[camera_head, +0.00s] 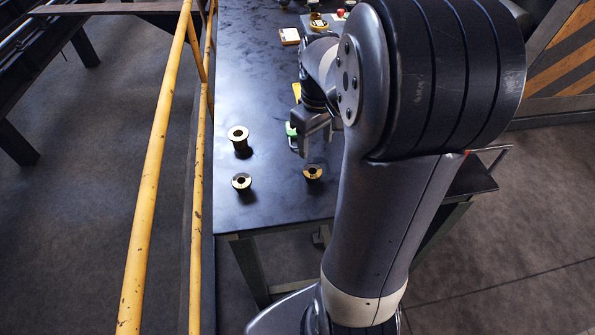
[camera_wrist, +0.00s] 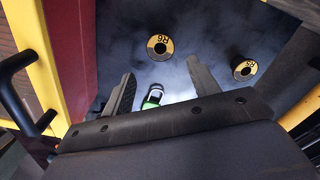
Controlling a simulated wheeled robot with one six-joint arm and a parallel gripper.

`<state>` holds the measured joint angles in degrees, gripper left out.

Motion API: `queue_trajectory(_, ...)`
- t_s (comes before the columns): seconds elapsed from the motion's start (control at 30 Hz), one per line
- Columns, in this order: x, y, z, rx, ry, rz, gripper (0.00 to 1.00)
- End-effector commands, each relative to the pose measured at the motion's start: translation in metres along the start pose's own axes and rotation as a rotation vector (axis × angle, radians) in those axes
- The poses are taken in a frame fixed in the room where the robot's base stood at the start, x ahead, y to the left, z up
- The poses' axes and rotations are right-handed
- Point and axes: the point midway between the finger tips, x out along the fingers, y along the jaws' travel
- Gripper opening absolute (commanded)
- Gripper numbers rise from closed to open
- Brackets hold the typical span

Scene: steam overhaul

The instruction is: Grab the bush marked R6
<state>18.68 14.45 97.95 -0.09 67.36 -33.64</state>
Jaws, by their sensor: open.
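The bush marked R6 (camera_wrist: 160,37) stands on the dark table in the wrist view, with a yellow top face and a dark hole, beyond my fingertips. A second yellow-faced bush (camera_wrist: 244,62) is to its right; its mark is hard to read. My gripper (camera_wrist: 161,84) is open, its two fingers apart and not around R6. A small green-and-dark thing (camera_wrist: 152,98) shows between the fingers. In the head view my gripper (camera_head: 300,144) is over the table, near three bushes: a larger one (camera_head: 238,130), one at the front (camera_head: 242,177) and one to the right (camera_head: 313,167). Their marks are unreadable there.
A yellow railing (camera_head: 160,150) runs along the left side of the table (camera_head: 260,205). A pale-topped block (camera_head: 289,36) and several small parts lie at the far end. The table between the bushes is bare. My arm hides the table's right side.

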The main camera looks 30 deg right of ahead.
Motion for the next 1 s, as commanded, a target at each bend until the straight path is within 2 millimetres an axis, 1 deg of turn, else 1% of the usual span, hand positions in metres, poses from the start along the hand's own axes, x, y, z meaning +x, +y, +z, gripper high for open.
queue_trajectory(0.13,0.015,0.003,-0.002,-0.008,-0.007,-0.007,0.57)
queue_trajectory(0.3,0.043,0.002,-0.001,-0.007,-0.007,-0.007,0.57)
queue_trajectory(0.4,0.053,0.002,-0.002,-0.006,-0.005,-0.005,0.57)
queue_trajectory(0.57,0.063,0.002,-0.002,-0.006,-0.005,-0.005,0.57)
queue_trajectory(0.8,0.098,0.002,-0.003,-0.006,-0.007,-0.006,0.57)
queue_trajectory(0.9,0.106,0.002,-0.003,-0.006,-0.005,-0.005,0.57)
queue_trajectory(1.0,0.11,0.002,-0.004,-0.006,-0.003,-0.004,0.57)
